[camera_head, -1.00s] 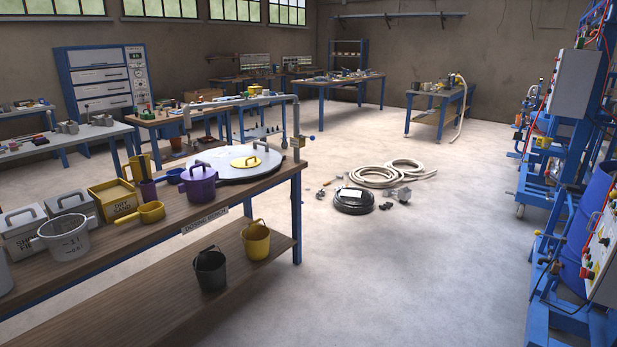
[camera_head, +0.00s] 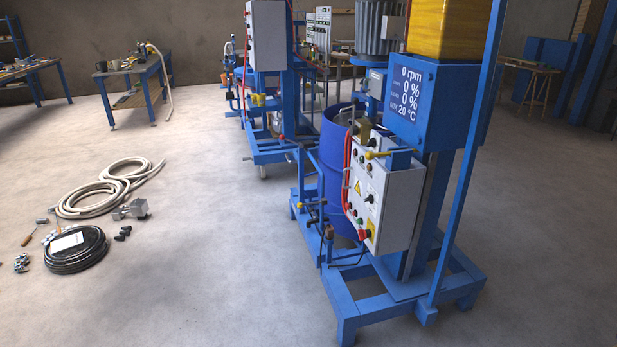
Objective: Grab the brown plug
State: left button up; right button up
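I cannot make out a brown plug for certain. A small brownish block (camera_head: 363,128) sits at the top of the near mixer's control box (camera_head: 383,200), beside the drum's rim; I cannot tell what it is. Neither of my grippers is in view.
The blue mixer frame (camera_head: 352,317) stands right of centre, with a blue drum (camera_head: 333,165) behind its control box. A second blue machine (camera_head: 268,40) stands behind it. Coiled pale hose (camera_head: 90,208) and a black coil (camera_head: 78,258) lie on the floor at left. The front floor is clear.

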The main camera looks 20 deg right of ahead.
aim_at(329, 231)
jog(key=i+l+z, duration=0.35)
jog(key=i, duration=0.5)
jog(key=i+j+z, duration=0.1)
jog(key=i+z, duration=0.25)
jog(key=i, duration=0.5)
jog(key=i+l+u, duration=0.1)
jog(key=i, duration=0.2)
jog(key=i+l+u, duration=0.1)
jog(key=i, duration=0.2)
